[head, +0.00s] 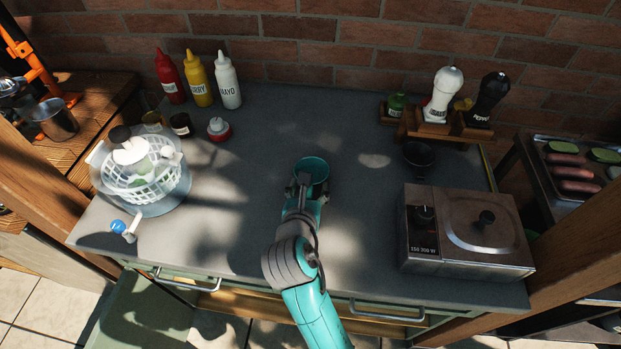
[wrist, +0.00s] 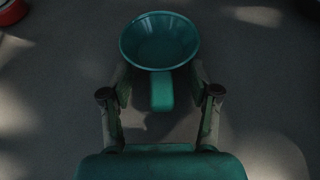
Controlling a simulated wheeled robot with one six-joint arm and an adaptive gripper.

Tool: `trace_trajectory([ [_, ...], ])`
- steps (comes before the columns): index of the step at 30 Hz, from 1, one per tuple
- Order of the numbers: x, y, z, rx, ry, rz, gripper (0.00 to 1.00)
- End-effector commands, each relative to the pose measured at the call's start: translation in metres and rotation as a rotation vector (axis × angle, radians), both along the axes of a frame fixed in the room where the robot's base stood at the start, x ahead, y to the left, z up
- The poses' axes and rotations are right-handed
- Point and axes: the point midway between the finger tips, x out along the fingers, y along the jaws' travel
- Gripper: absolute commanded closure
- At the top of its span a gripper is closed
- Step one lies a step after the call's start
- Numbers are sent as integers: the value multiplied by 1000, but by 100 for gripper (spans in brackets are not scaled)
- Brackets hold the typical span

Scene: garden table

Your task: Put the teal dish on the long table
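The teal dish (head: 313,168) is a round bowl with a short handle, over the middle of the grey-topped table (head: 255,215). I cannot tell whether it touches the top. In the wrist view the dish (wrist: 160,38) is upright, with its open side facing me and its handle pointing toward my gripper (wrist: 160,82). The two fingers are spread on either side of the handle, with visible gaps. In the head view my gripper (head: 302,184) is at the dish's near side and hides part of it.
A salad spinner (head: 142,180) stands at left, with sauce bottles (head: 198,82) behind it. A metal cooker (head: 466,232) stands at right, with a small dark pan (head: 418,154) and a wooden rack (head: 440,128) behind it. The table around the dish is clear.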

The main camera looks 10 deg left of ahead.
Motion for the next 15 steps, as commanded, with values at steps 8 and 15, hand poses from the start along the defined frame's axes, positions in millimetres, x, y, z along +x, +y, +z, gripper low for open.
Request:
trace_trajectory([
  [8,0,0,0,0,0,0,100],
  [15,0,0,1,1,-1,0,100],
])
